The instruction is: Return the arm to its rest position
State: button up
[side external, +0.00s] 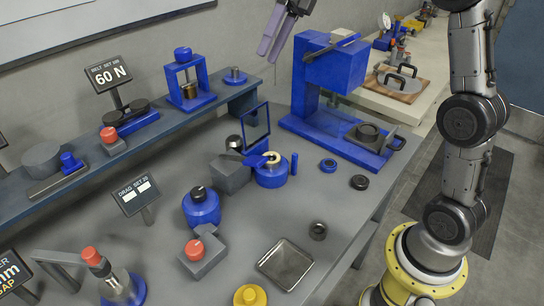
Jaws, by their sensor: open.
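My gripper (277,36) shows at the top edge of the side external view, with its fingers pointing down. It is open and I see nothing between the fingers. It hangs in the air above the back of the bench, to the upper left of the blue press (328,80). The gripper's upper part is cut off by the frame. My arm stands at the right on a yellow base.
The grey bench (262,215) holds a blue pot (201,207), a square metal tray (285,264), a grey block with a red knob (203,251) and a small upright panel (256,123). A raised shelf (160,130) runs along the wall. Open floor lies right of the bench.

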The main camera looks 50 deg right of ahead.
jog(key=s+a+n+t+h, duration=0.2)
jog(key=s+a+n+h, duration=0.15)
jog(key=s+n, duration=1.15)
jog(key=s+d+f+n+t+h, duration=0.3)
jog(key=s+f+n, duration=0.7)
jog(key=n, duration=0.8)
notch_tip(320, 180, down, 2)
jog(key=shift+d+f+h, duration=0.15)
jog(key=shift+d+h, duration=0.3)
jog(key=shift+d, duration=0.75)
